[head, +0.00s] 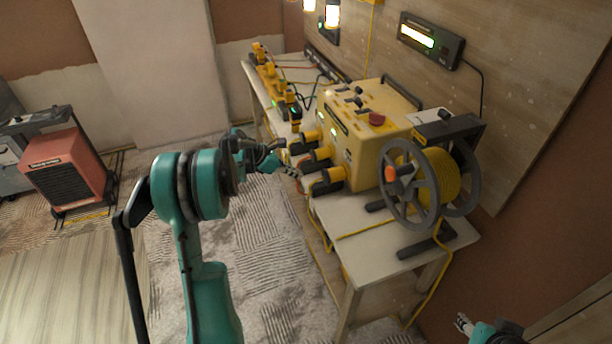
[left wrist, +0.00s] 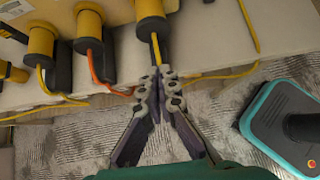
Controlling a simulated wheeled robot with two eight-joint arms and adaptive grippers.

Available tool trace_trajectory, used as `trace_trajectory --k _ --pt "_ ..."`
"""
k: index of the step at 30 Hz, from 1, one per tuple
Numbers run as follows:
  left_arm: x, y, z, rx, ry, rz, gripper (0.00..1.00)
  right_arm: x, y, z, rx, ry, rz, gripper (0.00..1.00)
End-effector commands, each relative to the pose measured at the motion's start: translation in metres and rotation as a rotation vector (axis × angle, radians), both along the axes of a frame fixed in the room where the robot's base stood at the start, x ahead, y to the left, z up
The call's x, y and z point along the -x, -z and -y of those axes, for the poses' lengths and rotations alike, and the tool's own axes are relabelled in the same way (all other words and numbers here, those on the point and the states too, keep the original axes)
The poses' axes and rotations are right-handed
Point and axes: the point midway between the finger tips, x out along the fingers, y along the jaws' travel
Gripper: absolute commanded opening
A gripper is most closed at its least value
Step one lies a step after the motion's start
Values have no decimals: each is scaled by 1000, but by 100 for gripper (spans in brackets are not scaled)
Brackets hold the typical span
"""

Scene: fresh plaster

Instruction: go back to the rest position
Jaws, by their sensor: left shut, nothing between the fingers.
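My left gripper (head: 289,169) is in front of the yellow power box (head: 370,130), close to the row of yellow plugs (head: 328,181) on its side. In the left wrist view its fingers (left wrist: 160,75) are together and hold nothing. The fingertips overlap the lower end of the right-hand plug (left wrist: 150,30) and its cable in that view; I cannot tell whether they touch. My right gripper (head: 463,323) shows small at the bottom right, apart from the bench; its finger state is unclear.
The white bench (head: 362,259) carries the box, a cable reel (head: 452,180) and a yellow power strip (head: 270,76). Yellow and orange cables hang by the bench's front edge. A red heater (head: 65,170) stands at the left. The carpet (head: 265,255) before the bench is clear.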

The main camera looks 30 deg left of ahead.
Motion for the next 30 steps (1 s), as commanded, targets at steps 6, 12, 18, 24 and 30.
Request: trace_trajectory --k 6,12,18,24,30 --pt "16 -22 -15 -1 -1 -1 0 0 -8 0 0 0 0 43" --pt "20 -25 -18 -1 -1 0 0 0 -8 0 0 0 0 43" --pt "26 -37 5 -84 78 28 0 0 -6 0 0 0 0 43" --pt "62 -69 79 -406 401 141 0 0 0 0 0 0 0 43" --pt "122 -88 146 -776 816 280 0 0 6 0 0 0 0 43"
